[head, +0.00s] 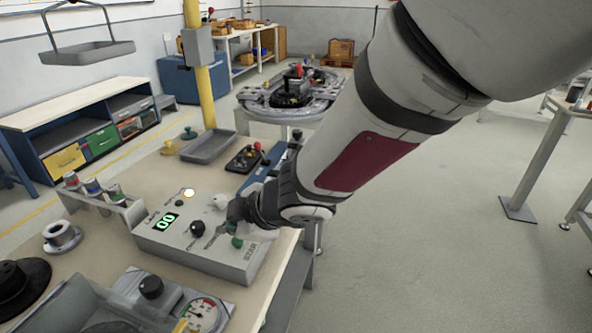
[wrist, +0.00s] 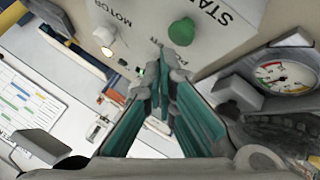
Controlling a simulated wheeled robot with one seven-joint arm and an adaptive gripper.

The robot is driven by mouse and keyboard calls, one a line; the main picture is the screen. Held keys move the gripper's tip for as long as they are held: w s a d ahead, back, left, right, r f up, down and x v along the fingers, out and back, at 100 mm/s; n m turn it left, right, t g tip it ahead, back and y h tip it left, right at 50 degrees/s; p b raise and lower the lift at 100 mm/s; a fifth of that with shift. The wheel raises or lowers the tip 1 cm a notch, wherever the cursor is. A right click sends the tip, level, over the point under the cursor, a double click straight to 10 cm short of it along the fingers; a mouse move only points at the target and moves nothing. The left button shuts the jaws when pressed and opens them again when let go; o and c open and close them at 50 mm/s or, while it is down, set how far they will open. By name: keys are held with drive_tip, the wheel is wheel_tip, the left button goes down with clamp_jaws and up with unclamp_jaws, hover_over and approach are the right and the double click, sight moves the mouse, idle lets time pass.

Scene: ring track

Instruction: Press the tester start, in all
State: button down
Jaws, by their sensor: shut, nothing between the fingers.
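In the wrist view the green button (wrist: 182,31) stands beside the START lettering, just beyond my fingertips. My gripper (wrist: 160,78) is shut and empty, its fingers meeting at the tips. In the head view my gripper (head: 232,222) hangs over the right part of the tester; I cannot tell whether it touches the panel.
A gauge unit (head: 170,303) stands at the front of the bench, with a flanged part (head: 62,237) and a rack of cans (head: 105,201) to the left. A grey tray (head: 208,146) lies behind. The ring track (head: 291,92) is further back. Open floor lies right.

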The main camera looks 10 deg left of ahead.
drive_tip(key=shift+f+b, duration=0.45)
